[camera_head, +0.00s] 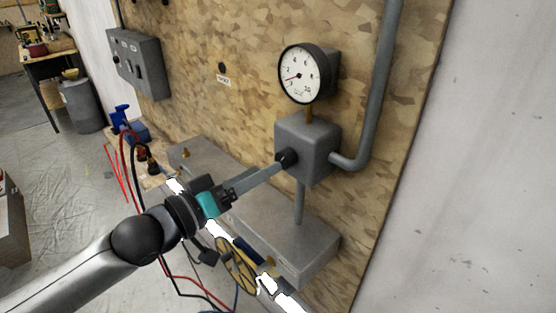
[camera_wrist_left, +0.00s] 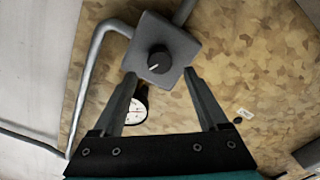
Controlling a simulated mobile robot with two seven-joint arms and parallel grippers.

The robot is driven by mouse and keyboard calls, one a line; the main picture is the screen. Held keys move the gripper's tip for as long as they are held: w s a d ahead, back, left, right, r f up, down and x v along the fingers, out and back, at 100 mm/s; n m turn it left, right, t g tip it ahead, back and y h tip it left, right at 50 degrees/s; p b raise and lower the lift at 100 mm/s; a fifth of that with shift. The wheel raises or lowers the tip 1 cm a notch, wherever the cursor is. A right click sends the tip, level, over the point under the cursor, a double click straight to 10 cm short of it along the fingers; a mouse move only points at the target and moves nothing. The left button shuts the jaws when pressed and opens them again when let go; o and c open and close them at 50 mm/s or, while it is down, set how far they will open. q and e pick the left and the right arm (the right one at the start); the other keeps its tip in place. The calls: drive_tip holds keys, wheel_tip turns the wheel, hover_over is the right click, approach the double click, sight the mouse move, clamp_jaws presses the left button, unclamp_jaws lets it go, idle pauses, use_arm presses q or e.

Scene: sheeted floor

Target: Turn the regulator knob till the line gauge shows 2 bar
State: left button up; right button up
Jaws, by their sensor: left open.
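The regulator is a grey box (camera_head: 318,139) on the wooden board, with a black round knob (camera_head: 287,158) on its front. The line gauge (camera_head: 300,75) is a round white dial above the box. Its red needle points left and slightly down, on the low side of the scale; the exact reading is too small to tell. My left gripper (camera_head: 281,165) is open, its fingertips close in front of the knob. In the left wrist view, the knob (camera_wrist_left: 159,61) shows a pale pointer line and lies just beyond the gap between the open fingertips (camera_wrist_left: 160,75). Contact cannot be told.
A grey pipe (camera_head: 378,90) bends into the box's right side. Below is a long grey ledge (camera_head: 285,235), with a yellow wheel (camera_head: 236,264) and cables near my left arm. A grey switch box (camera_head: 137,62) hangs at the left of the board.

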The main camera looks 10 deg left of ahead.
sight(286, 158)
use_arm(q)
drive_tip(key=shift+x, duration=2.7)
clamp_jaws()
